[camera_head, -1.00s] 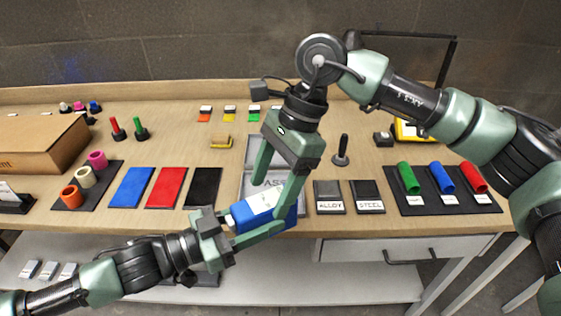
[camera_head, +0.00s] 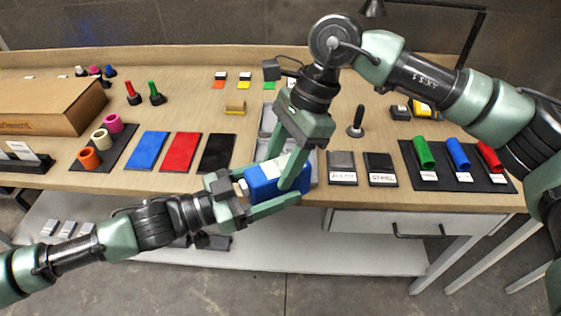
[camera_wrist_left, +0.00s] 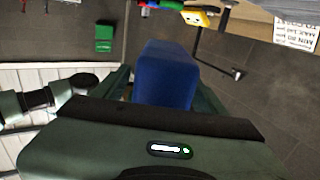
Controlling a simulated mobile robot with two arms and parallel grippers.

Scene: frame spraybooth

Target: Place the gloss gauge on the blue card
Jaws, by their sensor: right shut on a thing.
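The gloss gauge (camera_head: 262,187) is a blue box with a pale top, held above the bench's front edge. My right gripper (camera_head: 279,174) comes down from above and is shut on it. My left gripper (camera_head: 268,190) comes from the left with its fingers parted on either side of the gauge; contact on both sides is not clear. In the left wrist view the blue body (camera_wrist_left: 166,75) stands between the left fingers. The blue card (camera_head: 148,151) lies flat and bare on the bench, left of the grippers.
A red card (camera_head: 181,153) and a black card (camera_head: 216,152) lie right of the blue card. A dark mat with coloured rings (camera_head: 101,141) is at its left, and a cardboard box (camera_head: 45,105) stands behind. A grey open case (camera_head: 266,122) lies behind the grippers.

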